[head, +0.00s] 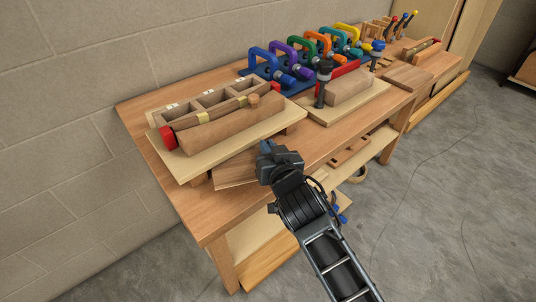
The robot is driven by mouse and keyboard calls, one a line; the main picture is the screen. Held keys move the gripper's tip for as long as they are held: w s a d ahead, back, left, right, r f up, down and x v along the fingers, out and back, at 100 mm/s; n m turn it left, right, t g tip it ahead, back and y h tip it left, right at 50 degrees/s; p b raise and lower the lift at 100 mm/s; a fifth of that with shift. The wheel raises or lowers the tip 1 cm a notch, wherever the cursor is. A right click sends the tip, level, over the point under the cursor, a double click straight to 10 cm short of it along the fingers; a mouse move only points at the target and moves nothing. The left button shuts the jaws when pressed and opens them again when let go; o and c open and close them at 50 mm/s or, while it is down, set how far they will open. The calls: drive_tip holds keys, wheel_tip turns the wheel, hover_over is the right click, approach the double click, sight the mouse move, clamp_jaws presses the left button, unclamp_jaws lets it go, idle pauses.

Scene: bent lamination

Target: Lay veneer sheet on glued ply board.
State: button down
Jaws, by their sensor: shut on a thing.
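My gripper (266,160) is in the middle of the head view, at the bench's front edge, seen from behind. It is shut on a thin brown wood sheet (236,172), which looks like the veneer sheet. The sheet reaches left from the jaws, close to the front edge of a pale board; whether they touch is unclear. The fingertips are mostly hidden. That pale board (195,165) carries a wooden form with red ends. A second pale board (372,100) to the right carries a wood block (348,87). I cannot tell which board is the glued ply.
The wooden bench (205,215) stands along a block wall. Several coloured clamps (290,62) stand at its back. Black clamps (322,88) rise by the right block. A lower shelf (262,240) sits beneath. The floor (440,200) at right is mostly clear.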

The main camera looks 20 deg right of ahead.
drive_tip(key=shift+w+f, duration=0.15)
drive_tip(key=shift+f, duration=0.7)
drive_tip(key=shift+w+f, duration=0.15)
drive_tip(key=shift+f, duration=0.7)
drive_tip(key=shift+f, duration=0.15)
drive_tip(key=c, duration=1.3)
unclamp_jaws()
drive_tip(key=shift+o, duration=0.2)
drive_tip(key=shift+r, duration=0.25)
drive_tip(key=d+b+v, duration=0.1)
drive_tip(key=b+v, duration=0.1)
drive_tip(key=v, duration=1)
drive_tip(key=shift+a, duration=0.5)
